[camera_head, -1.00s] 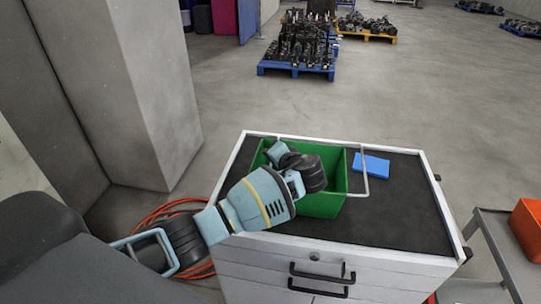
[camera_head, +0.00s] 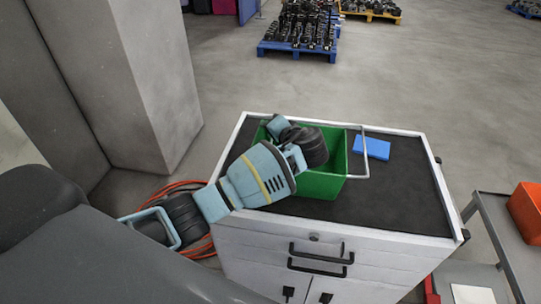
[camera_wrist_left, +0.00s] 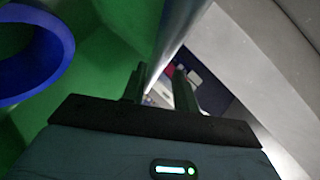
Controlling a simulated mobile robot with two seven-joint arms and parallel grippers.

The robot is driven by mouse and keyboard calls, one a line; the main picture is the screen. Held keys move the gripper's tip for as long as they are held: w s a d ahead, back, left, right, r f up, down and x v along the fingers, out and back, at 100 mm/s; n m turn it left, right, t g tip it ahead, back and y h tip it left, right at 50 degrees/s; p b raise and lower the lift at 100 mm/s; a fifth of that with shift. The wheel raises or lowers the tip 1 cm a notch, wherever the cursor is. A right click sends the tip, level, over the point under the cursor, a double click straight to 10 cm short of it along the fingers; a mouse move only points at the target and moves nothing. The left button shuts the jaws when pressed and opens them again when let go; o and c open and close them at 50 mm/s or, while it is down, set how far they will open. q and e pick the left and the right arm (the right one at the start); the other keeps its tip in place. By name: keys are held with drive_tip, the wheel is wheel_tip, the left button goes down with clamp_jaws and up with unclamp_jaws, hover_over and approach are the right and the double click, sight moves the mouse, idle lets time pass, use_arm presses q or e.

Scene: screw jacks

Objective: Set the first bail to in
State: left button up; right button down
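A green bin (camera_head: 322,186) stands on the dark top of a white cabinet. A thin pale bail (camera_head: 364,155) stands up at its right end in the head view. My left arm reaches over the bin's left part and hides it; the gripper fingers are hidden there. In the left wrist view my left gripper (camera_wrist_left: 160,85) has its two fingers apart. A grey bar, apparently the bail (camera_wrist_left: 182,22), runs down toward the gap between them; I cannot tell whether it touches them. A blue ring (camera_wrist_left: 65,50) lies against green at the left. My right gripper is not in view.
A blue block (camera_head: 372,148) lies on the cabinet top (camera_head: 400,205), right of the bin. A grey cart (camera_head: 497,225) with an orange bin (camera_head: 527,210) stands at the right. A concrete pillar (camera_head: 155,90) rises at the left. Loaded pallets stand behind.

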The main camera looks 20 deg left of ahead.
use_arm(q)
drive_tip(key=s+d+r, duration=0.1)
drive_tip(key=s+d, duration=0.2)
drive_tip(key=s, duration=0.4)
drive_tip(key=s+d+r, duration=0.1)
drive_tip(key=s+d, duration=0.2)
drive_tip(key=s, duration=0.4)
drive_tip(key=shift+s+d+r, duration=0.3)
drive_tip(key=shift+s+r, duration=0.05)
drive_tip(key=s+a+f+m+g+h, duration=0.1)
drive_tip(key=s+f+g+h, duration=0.35)
drive_tip(key=s+f, duration=1)
drive_tip(key=s+a+f+n+g+h, duration=0.1)
drive_tip(key=s+f+h, duration=0.2)
drive_tip(key=s, duration=0.5)
drive_tip(key=s+a+f+h, duration=0.1)
drive_tip(key=s+f+h, duration=0.25)
drive_tip(key=s, duration=0.45)
drive_tip(key=w+d+f+t+h, duration=0.1)
drive_tip(key=w+d+f+t, duration=0.1)
drive_tip(key=w+f+t, duration=0.4)
drive_tip(key=shift+d+f+t+h, duration=0.35)
drive_tip(key=shift+f+t, duration=0.3)
drive_tip(key=shift+f, duration=0.95)
